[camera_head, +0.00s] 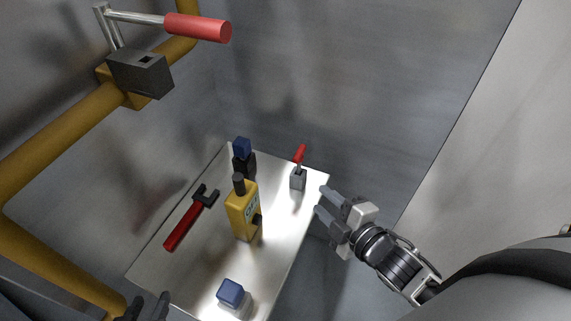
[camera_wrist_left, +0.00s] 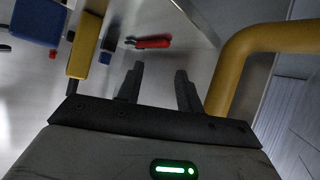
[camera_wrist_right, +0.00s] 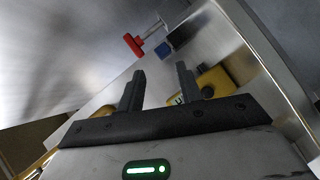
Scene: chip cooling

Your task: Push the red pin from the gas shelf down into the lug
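The red pin (camera_head: 300,153) stands upright, slightly tilted, in a small grey block (camera_head: 298,181) near the back right corner of the shelf (camera_head: 190,270). A dark grey lug-like block (camera_head: 141,75) with a square hole on top sits on the yellow pipe, upper left. My right gripper (camera_head: 323,201) is open and empty beside the shelf's right edge, to the right of the pin and apart from it. Its open fingers show in the right wrist view (camera_wrist_right: 160,82). My left gripper (camera_head: 147,308) is at the bottom edge; the left wrist view shows it open and empty (camera_wrist_left: 160,72).
A yellow gas detector (camera_head: 243,212) stands mid-shelf with a blue-topped dark item (camera_head: 243,160) behind it. A red-handled wrench (camera_head: 183,225) lies left, a blue cube (camera_head: 231,291) at the front. A red-handled metal lever (camera_head: 197,27) and yellow pipe (camera_head: 50,145) are at left.

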